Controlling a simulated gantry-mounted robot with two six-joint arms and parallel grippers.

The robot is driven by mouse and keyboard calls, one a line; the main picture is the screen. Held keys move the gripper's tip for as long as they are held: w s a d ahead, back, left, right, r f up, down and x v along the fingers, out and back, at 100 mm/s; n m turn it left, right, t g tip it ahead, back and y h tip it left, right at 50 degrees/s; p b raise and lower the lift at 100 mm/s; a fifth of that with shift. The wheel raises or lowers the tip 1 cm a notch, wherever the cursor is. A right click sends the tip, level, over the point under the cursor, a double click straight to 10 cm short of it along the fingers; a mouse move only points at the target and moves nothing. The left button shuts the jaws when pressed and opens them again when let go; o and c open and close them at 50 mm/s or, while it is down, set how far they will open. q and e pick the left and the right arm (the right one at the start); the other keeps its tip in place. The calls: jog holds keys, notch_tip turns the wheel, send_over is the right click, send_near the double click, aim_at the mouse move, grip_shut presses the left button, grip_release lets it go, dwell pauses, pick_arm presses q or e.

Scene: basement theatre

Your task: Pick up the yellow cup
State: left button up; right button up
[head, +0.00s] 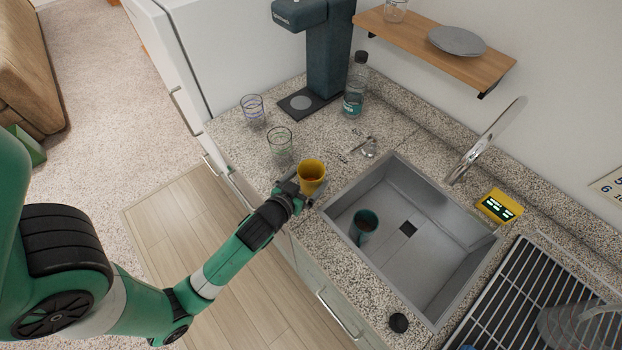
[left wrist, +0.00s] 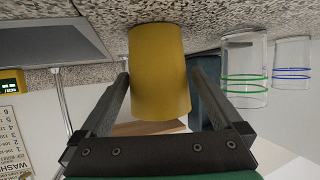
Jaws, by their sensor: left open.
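The yellow cup (head: 311,172) stands on the speckled counter at the left edge of the sink. My left gripper (head: 301,187) is at the cup, reaching in from the front left. In the left wrist view, which looks upside down, the yellow cup (left wrist: 160,72) fills the space between the two open fingers (left wrist: 160,85). The fingers lie on either side of it with narrow gaps, and contact cannot be made out. My right gripper is not in view.
A clear glass with green rings (head: 280,140) stands close behind the cup, and another glass (head: 252,108) farther back. The sink (head: 430,255) holds a dark teal cup (head: 364,222). A bottle (head: 354,95), coffee machine (head: 318,40) and faucet (head: 485,140) stand behind.

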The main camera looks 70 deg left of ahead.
aim_at(316, 172)
pick_arm(q)
jog(key=x, duration=0.4)
jog(key=shift+w+a+f, duration=0.1)
jog(key=shift+w+a, duration=0.05)
jog(key=shift+w, duration=0.2)
jog(key=c, duration=1.1)
